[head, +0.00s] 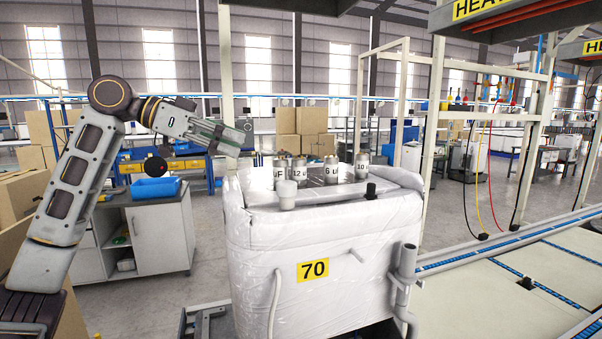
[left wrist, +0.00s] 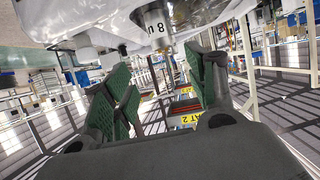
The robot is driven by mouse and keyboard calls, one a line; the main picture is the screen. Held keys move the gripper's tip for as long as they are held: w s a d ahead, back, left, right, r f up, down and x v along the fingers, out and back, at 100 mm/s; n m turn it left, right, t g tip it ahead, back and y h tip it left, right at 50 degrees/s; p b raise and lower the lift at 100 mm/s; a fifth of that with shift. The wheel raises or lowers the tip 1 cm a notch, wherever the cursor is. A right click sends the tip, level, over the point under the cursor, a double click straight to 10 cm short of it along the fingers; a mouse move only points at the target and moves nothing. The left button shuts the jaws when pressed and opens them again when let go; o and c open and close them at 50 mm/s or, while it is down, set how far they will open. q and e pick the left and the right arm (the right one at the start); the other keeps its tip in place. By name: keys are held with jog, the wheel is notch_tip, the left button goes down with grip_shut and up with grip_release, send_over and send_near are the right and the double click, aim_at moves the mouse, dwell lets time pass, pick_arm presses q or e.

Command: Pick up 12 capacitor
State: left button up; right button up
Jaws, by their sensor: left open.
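The capacitor labelled 12 (head: 299,170) stands upright among several silver capacitors on top of the white plastic-wrapped unit (head: 265,247) marked 70. Beside it are one labelled "uF" (head: 280,172) with its number hidden, one labelled 6 uF (head: 331,171) and one labelled 10 (head: 361,166). My left gripper (head: 238,137) is open and empty, up and to the left of the capacitors. In the left wrist view, its green-padded fingers (left wrist: 160,92) are spread apart, and a capacitor labelled "8 u" (left wrist: 157,27) shows beyond them at the top. My right gripper is out of view.
A workbench with a blue bin (head: 156,189) stands behind my left arm. Conveyors run at the right.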

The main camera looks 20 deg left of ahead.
aim_at(286, 159)
pick_arm(q)
jog(key=shift+w, duration=0.1)
jog(key=shift+w+d+f, duration=0.2)
jog(key=shift+w+d, duration=0.05)
jog(key=shift+d, duration=0.25)
jog(key=p+x, duration=0.1)
jog(key=x, duration=0.5)
jog(key=shift+d, duration=0.15)
jog(key=shift+w+d+f, duration=0.2)
jog(key=shift+w+d, duration=0.1)
jog(key=shift+d, duration=0.1)
jog(key=shift+w+d+f, duration=0.15)
jog(key=shift+w+d, duration=0.15)
jog(key=shift+d, duration=0.25)
jog(key=p+x, duration=0.1)
jog(key=x, duration=0.2)
jog(key=shift+w+d+f, duration=0.2)
jog(key=shift+w+d, duration=0.1)
jog(key=shift+d, duration=0.05)
jog(key=shift+c, duration=0.4)
jog(key=c, duration=1)
jog(key=shift+c, duration=0.2)
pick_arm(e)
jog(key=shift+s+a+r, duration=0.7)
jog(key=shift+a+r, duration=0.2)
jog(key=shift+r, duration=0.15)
